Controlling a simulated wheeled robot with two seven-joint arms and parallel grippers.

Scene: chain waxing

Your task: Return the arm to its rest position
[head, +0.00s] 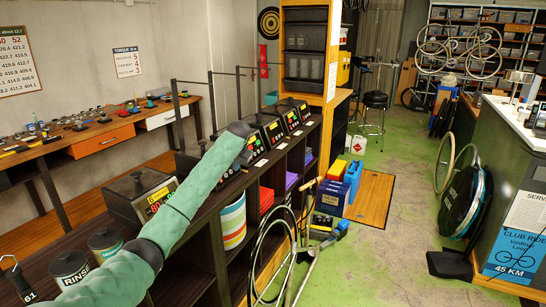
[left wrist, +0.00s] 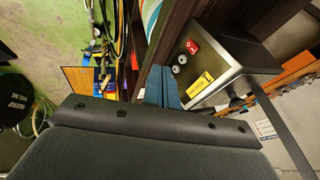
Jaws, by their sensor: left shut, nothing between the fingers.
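My left gripper (left wrist: 160,88) shows in the left wrist view as two blue fingers close together at the top edge of the dark wrist housing. It is shut, with nothing between the fingers. In the head view my left arm, in a green sleeve, reaches from the bottom left up over the dark bench to a black end near the row of display units; the fingers cannot be made out clearly there. In the wrist view a metal box (left wrist: 215,65) with a red switch stands to the right of the fingers. My right gripper is not in view.
Several units with lit displays (head: 252,147) stand on the dark shelf bench under my arm. Lidded pots (head: 70,266) stand at the near left. Tyres (head: 272,250) lean against the bench front.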

